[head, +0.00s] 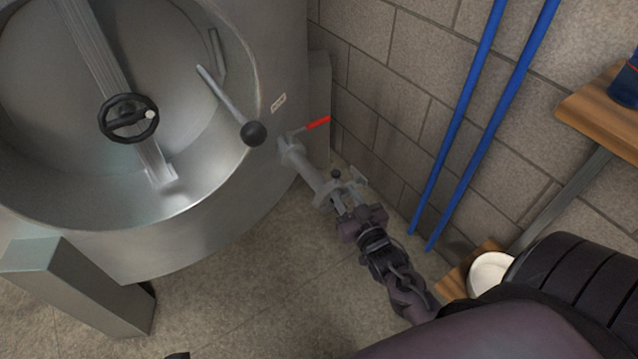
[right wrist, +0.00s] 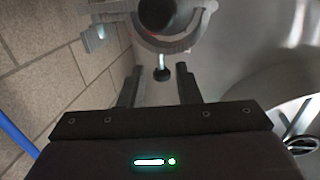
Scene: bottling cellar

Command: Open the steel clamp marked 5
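A steel clamp (head: 327,193) sits around the end of a short pipe at the tank's lower right. In the right wrist view the clamp (right wrist: 187,42) is a grey ring around a dark round opening. A small black knob (right wrist: 162,74) on a bright stem hangs from it. My right gripper (right wrist: 158,90) is open and empty. Its fingers stand apart on either side of the knob, which lies between them in the picture; I see no contact. The right gripper (head: 346,207) is close to the clamp in the head view. No number 5 is readable.
The steel tank (head: 215,215) has a round hatch with a black handwheel (head: 128,119) and a black-knobbed lever (head: 253,133). A red valve handle (head: 318,122) is above the pipe. Blue pipes (head: 470,110) run along the block wall at right. A wooden shelf (head: 602,108) is further right.

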